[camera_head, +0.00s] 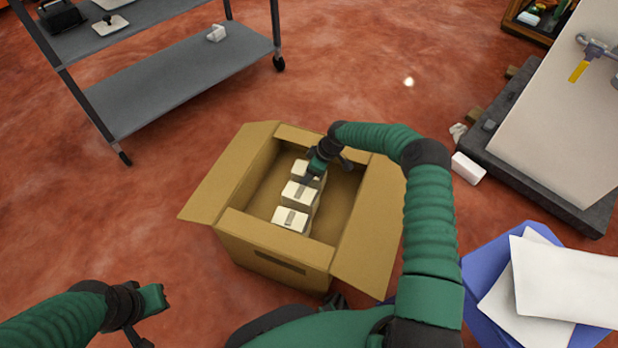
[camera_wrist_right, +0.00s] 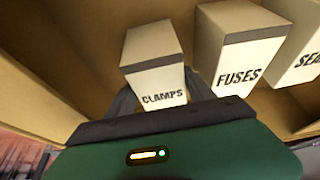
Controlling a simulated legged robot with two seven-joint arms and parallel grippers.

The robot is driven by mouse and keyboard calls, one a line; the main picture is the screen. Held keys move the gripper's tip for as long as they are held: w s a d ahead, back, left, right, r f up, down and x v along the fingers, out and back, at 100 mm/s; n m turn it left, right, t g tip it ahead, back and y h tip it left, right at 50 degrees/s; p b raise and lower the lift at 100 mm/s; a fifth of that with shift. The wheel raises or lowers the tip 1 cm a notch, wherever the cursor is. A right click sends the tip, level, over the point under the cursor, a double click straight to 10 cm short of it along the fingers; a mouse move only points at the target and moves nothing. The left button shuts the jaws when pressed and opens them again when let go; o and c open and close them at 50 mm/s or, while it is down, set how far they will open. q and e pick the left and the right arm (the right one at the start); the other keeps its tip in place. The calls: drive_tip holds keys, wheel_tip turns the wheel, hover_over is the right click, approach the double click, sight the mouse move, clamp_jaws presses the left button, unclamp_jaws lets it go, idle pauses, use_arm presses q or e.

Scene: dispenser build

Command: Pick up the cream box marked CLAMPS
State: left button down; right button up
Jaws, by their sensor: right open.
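The cream box marked CLAMPS (camera_wrist_right: 160,95) stands at the left of a row of three in the right wrist view, its lettered face toward the camera. In the head view it appears to be the farthest of the three cream boxes (camera_head: 301,167), partly covered by my right gripper (camera_head: 309,180). In the wrist view the dark fingers of my right gripper (camera_wrist_right: 160,92) are apart, one on each side of the lower part of the CLAMPS box. I cannot tell whether they touch it. My left gripper (camera_head: 150,316) is low at the left, away from the boxes.
A box marked FUSES (camera_wrist_right: 238,75) stands close beside CLAMPS, then one marked SEA-, cut off by the frame. All stand in an open cardboard carton (camera_head: 265,235) with flaps spread. A grey shelf cart (camera_head: 180,85) and a blue bin (camera_head: 480,245) are nearby.

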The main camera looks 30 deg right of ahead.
drive_tip(key=shift+f, duration=0.15)
drive_tip(key=c, duration=1.1)
drive_tip(key=shift+c, duration=0.9)
